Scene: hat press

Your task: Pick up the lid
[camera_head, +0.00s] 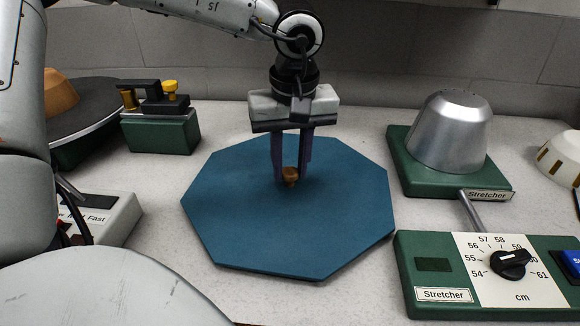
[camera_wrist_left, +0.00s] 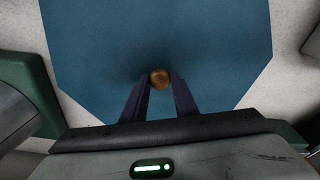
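The lid (camera_head: 235,215) is a flat blue octagonal board with a small brown-gold knob (camera_head: 290,176) near its middle. In the left wrist view the lid (camera_wrist_left: 215,45) fills most of the picture, with the knob (camera_wrist_left: 159,78) between the fingertips. My left gripper (camera_head: 291,178) points down over the lid, one finger on each side of the knob. Whether the lid rests on the worktop or is slightly raised is hard to tell. My right gripper is not in view.
A green stretcher base with a silver metal form (camera_head: 449,132) stands to the right. In front of it is a green control box with a dial (camera_head: 510,264). A green block with brass knobs (camera_head: 160,132) is at the left, beside a dark round plate (camera_head: 90,105). A grey wall closes the back.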

